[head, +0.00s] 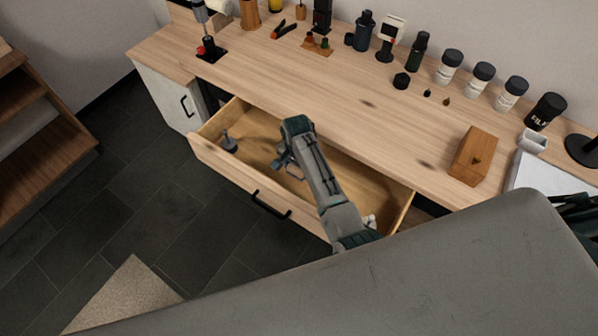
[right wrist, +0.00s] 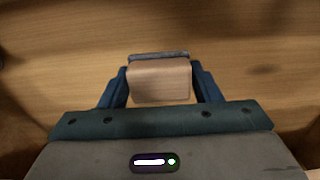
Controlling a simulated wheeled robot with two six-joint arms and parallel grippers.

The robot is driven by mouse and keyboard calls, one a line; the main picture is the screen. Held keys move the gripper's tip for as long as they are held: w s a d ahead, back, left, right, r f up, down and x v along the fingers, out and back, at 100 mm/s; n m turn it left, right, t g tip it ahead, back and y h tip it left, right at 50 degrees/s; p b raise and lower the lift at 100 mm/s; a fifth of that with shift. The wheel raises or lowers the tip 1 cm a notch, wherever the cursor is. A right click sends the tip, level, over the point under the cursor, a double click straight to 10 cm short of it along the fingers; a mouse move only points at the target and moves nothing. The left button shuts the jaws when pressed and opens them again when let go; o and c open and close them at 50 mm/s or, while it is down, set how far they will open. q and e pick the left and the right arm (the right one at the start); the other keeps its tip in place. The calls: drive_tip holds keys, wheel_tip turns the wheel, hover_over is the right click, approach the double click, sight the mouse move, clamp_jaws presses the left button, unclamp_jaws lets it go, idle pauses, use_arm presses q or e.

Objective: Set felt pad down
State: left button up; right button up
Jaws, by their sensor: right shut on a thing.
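My right gripper (head: 288,160) reaches down into the open drawer. In the right wrist view its two blue fingers (right wrist: 160,85) are shut on the felt pad (right wrist: 160,57), a pale wooden block with a dark grey felt layer along its far side. The block sits between the fingertips, over the drawer's wooden floor (right wrist: 60,60). I cannot tell whether the pad touches the floor. In the head view the arm mostly hides the pad. My left gripper is not in view.
The open drawer (head: 255,115) holds a small grey stand-like object (head: 229,142) at its left end and a white item (head: 370,221) at its right. The wooden tabletop (head: 330,85) overhangs its back. A wooden block (head: 473,156) and several bottles stand on top.

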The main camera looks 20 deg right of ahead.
sight(297, 175)
drive_tip(key=shift+f, duration=2)
drive_tip(key=shift+f, duration=0.15)
drive_tip(key=o, duration=0.9)
drive_tip(key=shift+o, duration=0.2)
wheel_tip(297, 175, up, 12)
drive_tip(key=shift+r, duration=0.2)
